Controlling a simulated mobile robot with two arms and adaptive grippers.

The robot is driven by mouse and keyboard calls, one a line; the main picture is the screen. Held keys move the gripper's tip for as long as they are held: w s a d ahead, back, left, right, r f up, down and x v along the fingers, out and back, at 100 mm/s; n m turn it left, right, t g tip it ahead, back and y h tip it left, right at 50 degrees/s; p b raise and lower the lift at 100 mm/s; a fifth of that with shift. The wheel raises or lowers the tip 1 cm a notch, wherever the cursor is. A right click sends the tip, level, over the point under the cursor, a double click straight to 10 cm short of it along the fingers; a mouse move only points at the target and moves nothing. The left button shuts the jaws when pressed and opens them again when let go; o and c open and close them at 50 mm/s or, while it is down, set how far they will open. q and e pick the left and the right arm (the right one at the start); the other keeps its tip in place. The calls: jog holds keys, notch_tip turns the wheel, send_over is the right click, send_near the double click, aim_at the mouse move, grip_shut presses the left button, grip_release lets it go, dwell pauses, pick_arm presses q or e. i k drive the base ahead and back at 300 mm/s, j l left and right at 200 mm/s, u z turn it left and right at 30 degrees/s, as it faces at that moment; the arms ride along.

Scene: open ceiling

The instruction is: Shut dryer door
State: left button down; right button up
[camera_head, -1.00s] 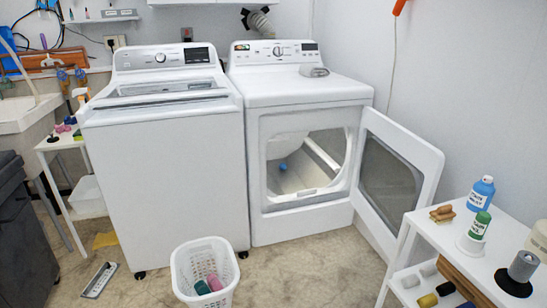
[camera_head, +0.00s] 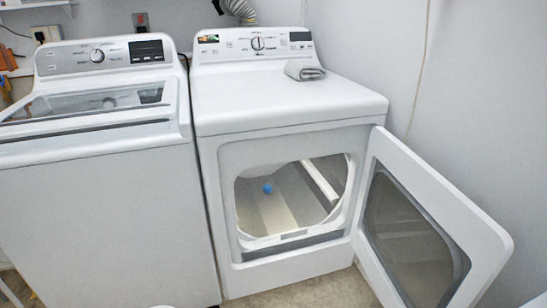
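The white dryer (camera_head: 290,104) stands at the centre right against the back wall. Its door (camera_head: 375,232) stands wide open, swung out to the right, with a dark window (camera_head: 412,245) in a white frame. The drum opening (camera_head: 290,197) is in plain view, and a small blue ball (camera_head: 267,188) lies inside. Neither of my grippers is in view.
A white top-load washer (camera_head: 95,210) stands directly left of the dryer. A folded grey cloth (camera_head: 304,70) lies on the dryer top. The wall (camera_head: 480,100) is close on the right, behind the open door. Some bare floor (camera_head: 310,293) shows in front of the dryer.

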aim_at(480, 248)
jog(key=i+j+z, duration=0.1)
jog(key=z, duration=0.3)
jog(key=i+j+z, duration=0.1)
jog(key=j+z, duration=0.35)
jog(key=z, duration=0.3)
